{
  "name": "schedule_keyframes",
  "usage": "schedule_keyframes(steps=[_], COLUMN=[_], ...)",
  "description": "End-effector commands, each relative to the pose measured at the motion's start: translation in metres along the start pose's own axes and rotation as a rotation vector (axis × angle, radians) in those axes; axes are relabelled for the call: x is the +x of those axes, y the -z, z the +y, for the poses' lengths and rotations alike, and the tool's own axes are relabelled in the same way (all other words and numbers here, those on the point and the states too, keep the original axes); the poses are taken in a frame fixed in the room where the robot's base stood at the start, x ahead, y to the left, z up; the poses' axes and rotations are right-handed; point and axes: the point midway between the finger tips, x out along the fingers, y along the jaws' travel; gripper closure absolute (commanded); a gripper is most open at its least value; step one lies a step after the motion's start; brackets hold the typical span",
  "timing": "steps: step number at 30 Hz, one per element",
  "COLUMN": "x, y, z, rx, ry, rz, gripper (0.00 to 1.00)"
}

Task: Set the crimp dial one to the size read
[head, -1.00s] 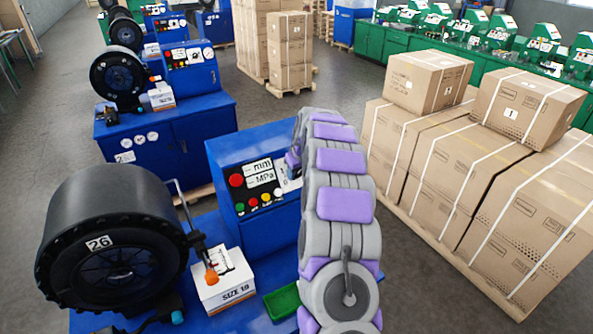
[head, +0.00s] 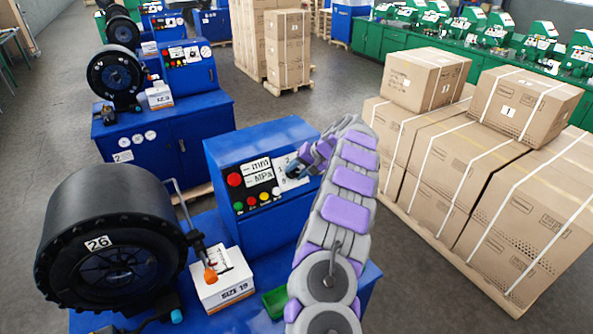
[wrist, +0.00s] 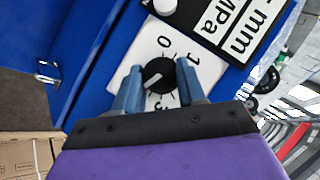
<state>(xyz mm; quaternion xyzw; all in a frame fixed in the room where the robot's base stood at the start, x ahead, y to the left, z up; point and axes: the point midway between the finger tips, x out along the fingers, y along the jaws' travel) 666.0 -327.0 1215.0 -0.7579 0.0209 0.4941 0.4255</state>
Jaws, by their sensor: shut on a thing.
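The crimp dial (wrist: 158,73) is a round black knob on a white plate with digits around it; 0 and 1 can be read, others are partly hidden. A light mark on the knob points to the lower left in the wrist view. My gripper (wrist: 158,86) has one blue-grey finger on each side of the knob and is shut on it. In the head view my gripper (head: 297,168) is at the white plate on the front of the blue control box (head: 262,150). A carton (head: 226,284) below reads SIZE 19, in small print.
A black crimping head (head: 110,245) marked 26 stands at left, with an orange-tipped rod beside the carton. A green tray (head: 275,302) lies near my arm. Strapped cartons (head: 460,170) fill the right. More blue machines stand behind at left.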

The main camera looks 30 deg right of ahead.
Motion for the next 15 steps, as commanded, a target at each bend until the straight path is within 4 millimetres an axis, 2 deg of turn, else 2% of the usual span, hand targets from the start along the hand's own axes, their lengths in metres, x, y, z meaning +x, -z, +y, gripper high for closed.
schedule_keyframes(steps=[6, 15], x=[0.0016, 0.0012], y=[-0.0007, -0.0006], z=[0.0048, 0.0054], rx=[0.108, 0.176], ry=[0.064, 0.108], rz=[-0.001, 0.0], gripper=[0.91, 0.91])
